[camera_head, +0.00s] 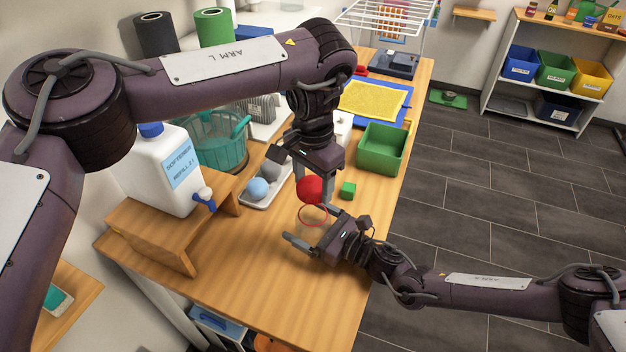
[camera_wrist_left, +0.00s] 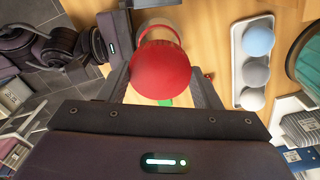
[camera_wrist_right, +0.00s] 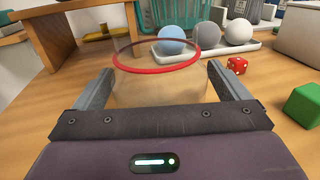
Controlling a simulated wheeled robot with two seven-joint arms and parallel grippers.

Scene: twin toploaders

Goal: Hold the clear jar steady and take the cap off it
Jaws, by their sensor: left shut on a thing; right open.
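The red rounded cap (camera_head: 310,189) is gripped between the fingers of my left gripper (camera_head: 311,179). It also shows in the left wrist view (camera_wrist_left: 161,70). It hangs above the clear jar and is apart from it. The clear jar (camera_wrist_right: 160,87) stands on the table with its red-rimmed mouth uncovered. In the head view, its red rim (camera_head: 313,224) shows just below the cap. My right gripper (camera_wrist_right: 160,75) is open, with one finger on each side of the jar. Whether either finger touches the glass I cannot tell.
A white tray (camera_head: 246,202) with blue, grey and white balls lies beyond the jar. A green cube (camera_head: 347,190), a red die (camera_wrist_right: 237,65) and a green bin (camera_head: 383,148) are nearby. A softener jug (camera_head: 162,170) stands on a wooden riser. The front table is clear.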

